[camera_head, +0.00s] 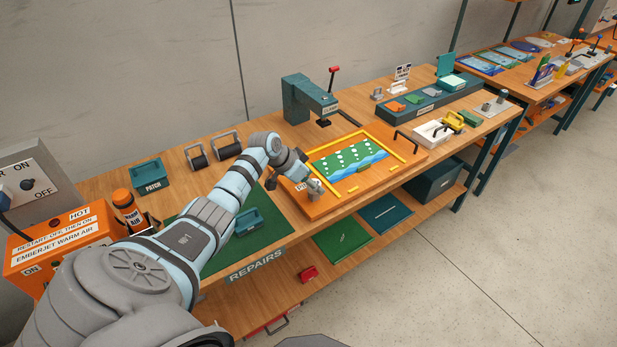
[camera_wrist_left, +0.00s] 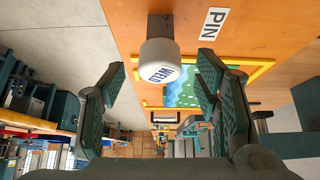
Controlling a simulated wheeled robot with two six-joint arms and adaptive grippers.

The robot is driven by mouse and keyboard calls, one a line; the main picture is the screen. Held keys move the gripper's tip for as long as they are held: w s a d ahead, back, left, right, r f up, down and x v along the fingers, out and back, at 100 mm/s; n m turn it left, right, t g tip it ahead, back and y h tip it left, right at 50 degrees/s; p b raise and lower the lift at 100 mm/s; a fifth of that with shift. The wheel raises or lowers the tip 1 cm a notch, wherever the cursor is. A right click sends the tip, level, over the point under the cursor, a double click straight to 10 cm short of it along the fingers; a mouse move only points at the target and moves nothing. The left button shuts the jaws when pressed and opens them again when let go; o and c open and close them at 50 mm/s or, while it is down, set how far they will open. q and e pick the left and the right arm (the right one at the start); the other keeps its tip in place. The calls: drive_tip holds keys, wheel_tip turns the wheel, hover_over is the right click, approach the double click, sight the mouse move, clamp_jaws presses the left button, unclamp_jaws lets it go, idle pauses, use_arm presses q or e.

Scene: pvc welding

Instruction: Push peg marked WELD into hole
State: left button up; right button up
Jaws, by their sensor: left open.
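The peg marked WELD (camera_wrist_left: 158,68) shows in the left wrist view as a white rounded cap on a dark shaft, standing out from the orange board (camera_wrist_left: 125,15). A PIN label (camera_wrist_left: 214,23) is beside it. My left gripper (camera_wrist_left: 161,72) is open, with one finger on each side of the cap and visible gaps to both. In the head view my left gripper (camera_head: 316,187) is at the left front corner of the orange board (camera_head: 330,205), and the peg cannot be made out clearly there. The hole is hidden. My right gripper is not in view.
A green and blue picture panel (camera_head: 347,160) with yellow edging lies on the board. A dark green clamp press (camera_head: 308,98) stands behind it. A teal PATCH bin (camera_head: 147,175) and orange warm-air unit (camera_head: 62,245) are left. A black handle (camera_head: 407,141) stands right of the panel.

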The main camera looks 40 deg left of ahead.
use_arm(q)
drive_tip(key=v, duration=1.2)
drive_tip(key=shift+w+f, duration=0.1)
drive_tip(key=shift+d, duration=0.1)
